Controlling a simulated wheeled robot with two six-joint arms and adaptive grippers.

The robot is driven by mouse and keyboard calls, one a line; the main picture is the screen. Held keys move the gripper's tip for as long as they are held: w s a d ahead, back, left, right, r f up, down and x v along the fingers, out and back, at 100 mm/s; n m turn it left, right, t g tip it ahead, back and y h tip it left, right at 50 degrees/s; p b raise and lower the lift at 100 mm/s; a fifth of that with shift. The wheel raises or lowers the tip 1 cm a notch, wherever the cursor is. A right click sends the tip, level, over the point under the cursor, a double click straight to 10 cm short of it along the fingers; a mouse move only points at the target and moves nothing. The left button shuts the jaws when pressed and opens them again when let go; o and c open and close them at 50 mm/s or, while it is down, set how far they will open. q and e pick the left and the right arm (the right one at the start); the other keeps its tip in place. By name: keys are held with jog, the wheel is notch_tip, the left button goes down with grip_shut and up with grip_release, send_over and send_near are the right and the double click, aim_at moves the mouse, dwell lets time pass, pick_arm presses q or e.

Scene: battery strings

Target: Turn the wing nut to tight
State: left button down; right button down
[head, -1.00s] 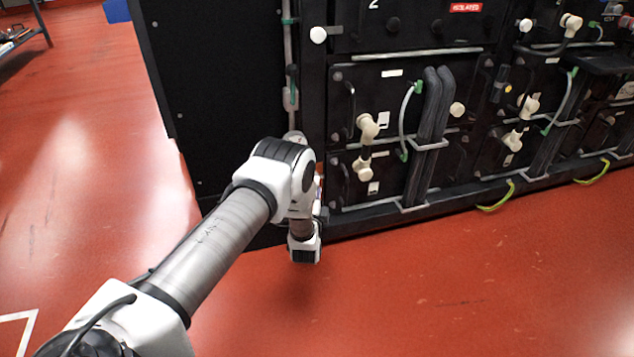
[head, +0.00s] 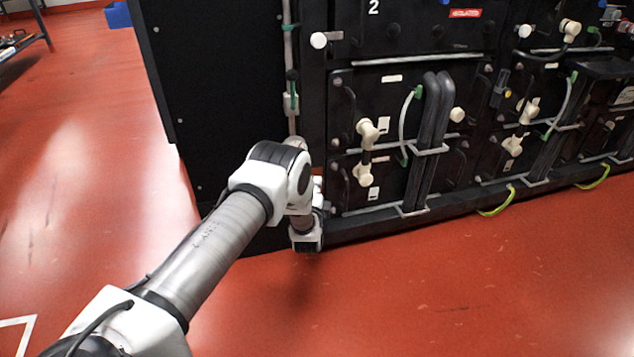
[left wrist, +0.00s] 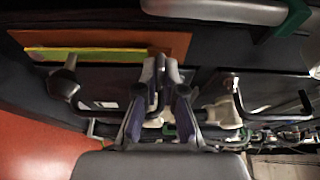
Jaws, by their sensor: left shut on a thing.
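My left gripper (left wrist: 161,80) shows in the left wrist view. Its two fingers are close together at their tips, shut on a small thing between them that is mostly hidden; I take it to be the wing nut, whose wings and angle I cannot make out. In the head view my left arm reaches to the lower left corner of the black battery rack (head: 315,110), and its own links hide the fingers and whatever they hold. My right gripper is in neither view.
Cream cable connectors (head: 367,132) and thick black cables (head: 432,110) stand out from the rack front right of my arm. In the left wrist view, an orange-brown plate (left wrist: 170,42) lies close by the fingers. The red floor (head: 420,300) in front is clear.

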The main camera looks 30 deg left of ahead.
pick_arm(q)
jog(key=c, duration=1.3)
grip_release()
jog(key=v, duration=1.2)
jog(key=shift+r, duration=0.1)
